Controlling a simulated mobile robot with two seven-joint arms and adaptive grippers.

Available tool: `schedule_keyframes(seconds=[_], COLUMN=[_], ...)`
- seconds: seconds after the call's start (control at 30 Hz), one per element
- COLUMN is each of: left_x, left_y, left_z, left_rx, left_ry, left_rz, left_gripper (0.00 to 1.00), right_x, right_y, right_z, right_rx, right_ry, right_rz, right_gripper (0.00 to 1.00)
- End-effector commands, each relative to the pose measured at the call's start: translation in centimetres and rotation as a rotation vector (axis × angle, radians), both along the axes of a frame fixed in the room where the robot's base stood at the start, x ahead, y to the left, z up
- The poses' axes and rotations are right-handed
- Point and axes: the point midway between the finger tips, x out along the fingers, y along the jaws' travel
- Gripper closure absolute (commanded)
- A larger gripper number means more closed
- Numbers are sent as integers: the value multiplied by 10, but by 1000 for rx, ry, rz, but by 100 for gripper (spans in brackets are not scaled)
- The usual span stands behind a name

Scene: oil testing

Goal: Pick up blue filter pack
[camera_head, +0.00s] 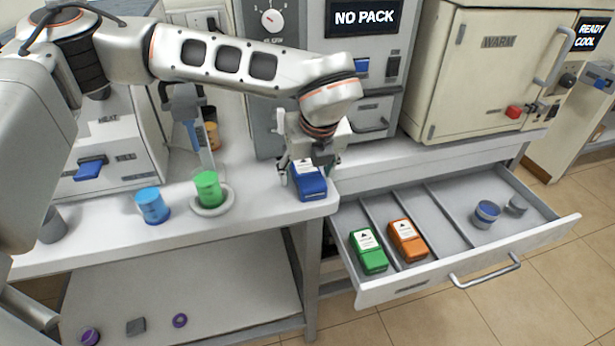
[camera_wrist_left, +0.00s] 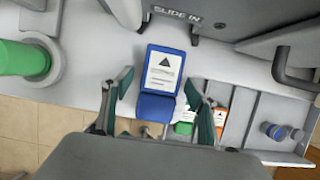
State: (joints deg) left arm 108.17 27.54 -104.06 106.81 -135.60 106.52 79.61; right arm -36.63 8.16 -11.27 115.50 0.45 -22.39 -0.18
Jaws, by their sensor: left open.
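The blue filter pack (camera_head: 310,187) lies on the white bench near its front right corner, with a white label on top. My left gripper (camera_head: 308,168) is directly over it and partly hides its far end in the head view. In the left wrist view the blue pack (camera_wrist_left: 160,85) shows between the two spread fingers of my left gripper (camera_wrist_left: 160,92). The fingers are open, one on each side of the pack. I cannot tell whether they touch it. My right gripper is not in view.
The open drawer (camera_head: 450,235) to the right holds a green pack (camera_head: 368,251), an orange pack (camera_head: 407,241) and small round containers. A green beaker (camera_head: 208,190) and a blue beaker (camera_head: 152,206) stand left on the bench. The machine behind reads "NO PACK" (camera_head: 364,18).

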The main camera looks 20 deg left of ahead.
Motion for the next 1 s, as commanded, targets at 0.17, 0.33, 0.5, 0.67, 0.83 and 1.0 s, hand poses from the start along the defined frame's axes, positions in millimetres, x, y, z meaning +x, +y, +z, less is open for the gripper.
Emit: schedule_keyframes(seconds=[0.17, 0.33, 0.5, 0.67, 0.83, 1.0], left_x=[1, 1, 1, 1, 1, 1], left_y=[0, 0, 0, 0, 0, 0], left_z=[-1, -1, -3, -5, -6, -6], left_rx=[-1, -1, 0, 0, 0, -1], left_ry=[-2, -2, 0, -1, -1, -2], left_rz=[-1, -2, -1, -2, -3, -2], left_gripper=[42, 42, 42, 42, 42, 42], right_x=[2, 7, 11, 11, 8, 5], right_y=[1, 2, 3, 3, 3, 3], right_z=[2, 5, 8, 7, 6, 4], right_rx=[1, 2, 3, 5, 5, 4], right_ry=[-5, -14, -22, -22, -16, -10], right_rz=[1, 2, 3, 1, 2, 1], right_gripper=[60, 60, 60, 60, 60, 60])
